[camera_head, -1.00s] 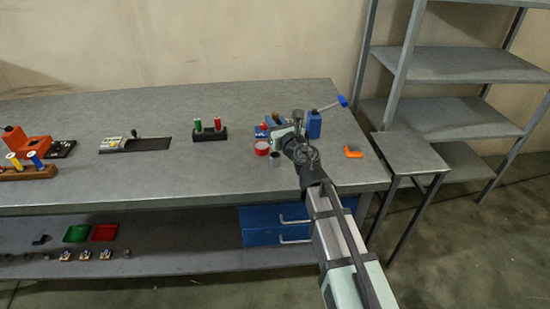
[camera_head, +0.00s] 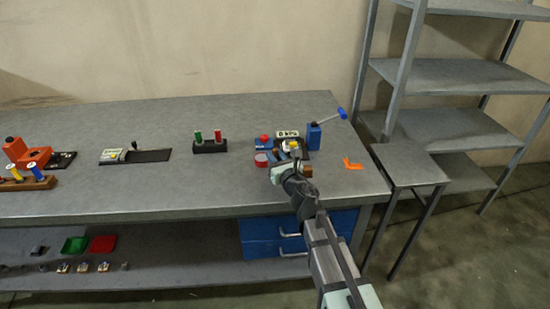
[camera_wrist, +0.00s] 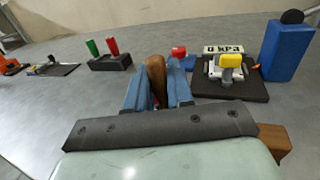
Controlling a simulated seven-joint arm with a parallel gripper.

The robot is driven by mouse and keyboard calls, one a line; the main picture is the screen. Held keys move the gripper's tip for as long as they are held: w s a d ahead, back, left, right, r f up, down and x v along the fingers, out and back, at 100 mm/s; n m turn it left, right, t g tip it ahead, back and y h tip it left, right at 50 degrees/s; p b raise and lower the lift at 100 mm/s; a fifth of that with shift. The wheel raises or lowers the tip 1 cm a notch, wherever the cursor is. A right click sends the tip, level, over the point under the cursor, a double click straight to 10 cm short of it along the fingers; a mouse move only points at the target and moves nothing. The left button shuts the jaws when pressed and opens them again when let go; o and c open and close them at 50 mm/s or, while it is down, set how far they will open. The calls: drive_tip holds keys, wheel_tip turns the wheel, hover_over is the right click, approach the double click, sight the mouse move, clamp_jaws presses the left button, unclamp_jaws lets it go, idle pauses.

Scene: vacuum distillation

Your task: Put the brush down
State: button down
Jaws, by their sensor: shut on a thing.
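My gripper (camera_wrist: 158,92) is shut on the brush's brown wooden handle (camera_wrist: 156,75), which stands between the two blue-grey fingers in the wrist view. A brown block (camera_wrist: 275,141) shows behind the gripper body at the lower right. It also shows beside the gripper in the head view (camera_head: 307,170); I cannot tell if it is part of the brush. The bristles are hidden. In the head view my gripper is over the right part of the grey bench (camera_head: 200,185), in front of the gauge device; its height above the top is unclear.
The device with a "0 kPa" sign (camera_wrist: 223,49) and black base (camera_wrist: 240,92) stands behind right, next to a blue box (camera_wrist: 285,50) with a lever (camera_head: 342,113). A red round container (camera_head: 261,159) is left, an orange piece (camera_head: 352,164) right. Open bench lies left.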

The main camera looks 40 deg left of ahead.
drive_tip(key=shift+f, duration=0.25)
drive_tip(key=shift+f, duration=0.25)
drive_tip(key=c, duration=1)
unclamp_jaws()
drive_tip(key=v, duration=1.4)
drive_tip(key=shift+w+f, duration=0.3)
